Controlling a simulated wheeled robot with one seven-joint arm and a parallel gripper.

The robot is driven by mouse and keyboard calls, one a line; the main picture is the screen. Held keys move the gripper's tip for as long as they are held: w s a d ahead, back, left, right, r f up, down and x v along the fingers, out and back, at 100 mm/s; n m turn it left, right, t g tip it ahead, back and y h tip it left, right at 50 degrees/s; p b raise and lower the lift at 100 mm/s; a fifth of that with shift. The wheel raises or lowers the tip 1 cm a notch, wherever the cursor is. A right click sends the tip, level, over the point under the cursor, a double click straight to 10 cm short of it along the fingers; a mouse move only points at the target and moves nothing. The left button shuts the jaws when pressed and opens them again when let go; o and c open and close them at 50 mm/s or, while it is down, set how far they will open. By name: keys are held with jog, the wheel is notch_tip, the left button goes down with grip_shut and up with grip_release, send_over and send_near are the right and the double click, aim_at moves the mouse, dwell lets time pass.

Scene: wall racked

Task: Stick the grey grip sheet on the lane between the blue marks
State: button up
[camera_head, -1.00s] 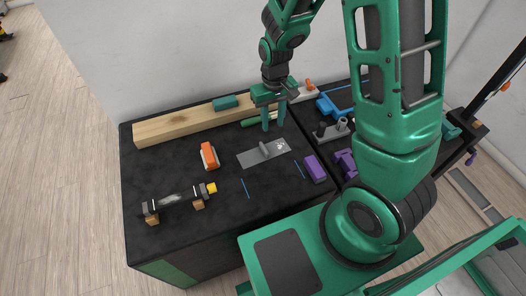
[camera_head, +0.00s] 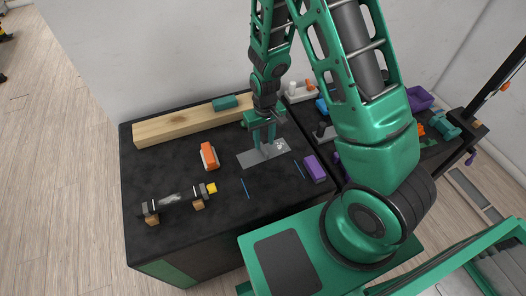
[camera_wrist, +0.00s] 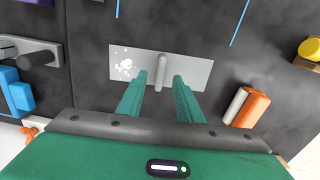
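The grey grip sheet (camera_head: 246,160) lies flat on the dark bench top, with a raised bar-like handle across its middle. In the wrist view the sheet (camera_wrist: 200,72) shows whole, with white blotches near its left end and the handle (camera_wrist: 161,68) upright in the picture. My gripper (camera_head: 264,151) is above the sheet, fingers pointing down. In the wrist view its open fingers (camera_wrist: 160,77) appear on either side of the handle's near end, with gaps to it. Two thin blue marks, left (camera_head: 245,188) and right (camera_head: 299,169), lie in front of the sheet; the lane between them is bare.
An orange-and-white block (camera_head: 209,156) lies left of the sheet and a purple block (camera_head: 315,168) right. A long wooden beam (camera_head: 185,124) with a green block (camera_head: 225,102) is behind. A rod on wooden supports (camera_head: 175,199) with a yellow end stands front left.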

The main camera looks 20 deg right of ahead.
aim_at(264, 147)
jog(key=shift+f, duration=1.95)
grip_shut()
jog(key=shift+r, duration=0.1)
jog(key=shift+r, duration=0.45)
notch_tip(264, 147, up, 3)
jog(key=shift+w+r, duration=0.1)
jog(key=shift+r, duration=0.05)
jog(key=s+a+r, duration=0.5)
jog(key=a+r, duration=0.1)
jog(key=a, duration=0.4)
jog(key=shift+s+a+r, duration=0.15)
jog(key=shift+a+r, duration=0.1)
jog(key=shift+r, duration=0.1)
